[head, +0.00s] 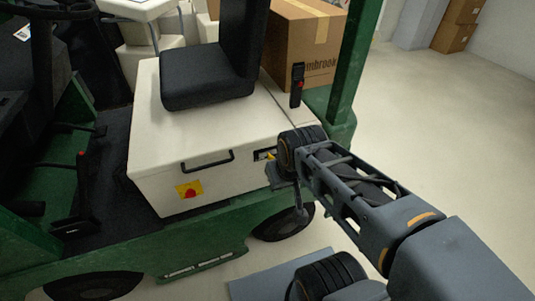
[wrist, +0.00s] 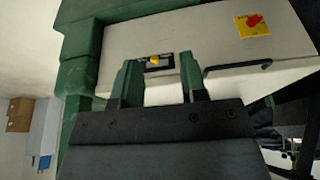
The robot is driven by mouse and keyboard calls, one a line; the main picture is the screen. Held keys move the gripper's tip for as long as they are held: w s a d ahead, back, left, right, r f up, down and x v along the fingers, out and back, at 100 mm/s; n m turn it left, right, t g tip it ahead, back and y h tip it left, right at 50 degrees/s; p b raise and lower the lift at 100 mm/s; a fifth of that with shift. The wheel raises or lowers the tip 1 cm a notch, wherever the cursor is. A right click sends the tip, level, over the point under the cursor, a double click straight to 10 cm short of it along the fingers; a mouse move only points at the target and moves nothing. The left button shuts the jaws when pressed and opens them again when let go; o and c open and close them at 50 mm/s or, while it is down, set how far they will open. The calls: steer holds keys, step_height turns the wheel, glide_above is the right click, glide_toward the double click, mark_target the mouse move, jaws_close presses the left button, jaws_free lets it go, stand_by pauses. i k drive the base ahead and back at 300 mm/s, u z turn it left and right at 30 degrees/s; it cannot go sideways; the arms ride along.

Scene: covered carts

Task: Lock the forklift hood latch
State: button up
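The forklift hood (head: 155,160) is a white box under the black seat and looks closed. Its latch (wrist: 163,62) is a dark plate with a small yellow part, on the hood's side face. In the head view the latch (head: 264,154) is partly hidden behind my gripper (head: 276,176). In the wrist view my gripper (wrist: 159,66) is open and empty, its two fingers apart on either side of the latch in the picture. I cannot tell how far the fingertips are from it, or whether it is locked.
A green post (head: 351,60) and a cardboard box (head: 300,45) stand behind. The floor on the right (head: 440,130) is clear.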

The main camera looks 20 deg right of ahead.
mark_target(270, 157)
steer(key=u, duration=0.65)
steer(key=k, duration=0.4)
steer(key=u, duration=0.3)
